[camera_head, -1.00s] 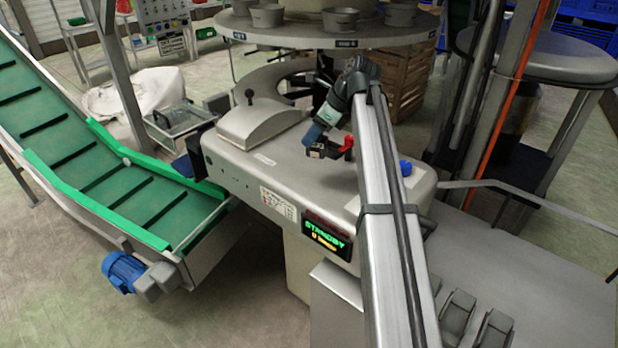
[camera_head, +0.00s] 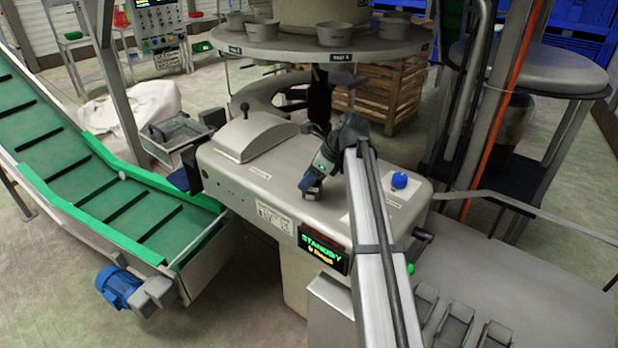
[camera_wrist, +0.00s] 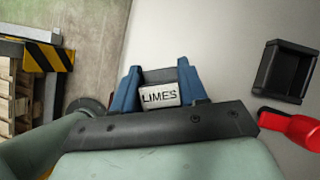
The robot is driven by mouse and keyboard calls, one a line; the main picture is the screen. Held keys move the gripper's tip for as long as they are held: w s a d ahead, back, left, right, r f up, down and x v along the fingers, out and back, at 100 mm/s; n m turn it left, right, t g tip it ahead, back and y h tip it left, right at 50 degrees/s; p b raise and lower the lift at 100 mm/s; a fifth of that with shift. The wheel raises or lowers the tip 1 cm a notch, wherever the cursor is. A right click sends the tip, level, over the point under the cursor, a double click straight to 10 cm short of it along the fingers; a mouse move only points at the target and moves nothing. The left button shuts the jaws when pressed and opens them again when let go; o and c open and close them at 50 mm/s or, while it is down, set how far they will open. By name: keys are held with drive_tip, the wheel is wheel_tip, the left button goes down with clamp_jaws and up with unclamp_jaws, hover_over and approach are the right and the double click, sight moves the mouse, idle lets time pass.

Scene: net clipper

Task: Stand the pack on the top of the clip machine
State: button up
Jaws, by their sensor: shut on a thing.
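The clip machine (camera_head: 240,182) is a long pale metal housing with a flat top and a lit "STANDBY" display (camera_head: 323,250) on its front. My gripper (camera_head: 311,190) points down over the middle of that top. In the wrist view its two blue fingers (camera_wrist: 158,74) are shut on a small pack (camera_wrist: 159,96) with a pale label reading "LIMES". The pale machine top (camera_wrist: 225,50) lies beyond the pack. I cannot tell whether the pack touches the top. In the head view the pack cannot be made out at the fingers.
A black open box (camera_wrist: 285,70) and a red part (camera_wrist: 295,128) are right of my fingers in the wrist view. On the machine are a raised cover (camera_head: 255,137) at left and a blue knob (camera_head: 399,180) at right. A round table with cups (camera_head: 325,50) overhangs behind.

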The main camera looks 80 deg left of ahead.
drive_tip(key=o, duration=1.1)
drive_tip(key=shift+f, duration=0.1)
drive_tip(key=shift+r, duration=0.2)
drive_tip(key=v, duration=1.2)
drive_tip(key=shift+d, duration=0.1)
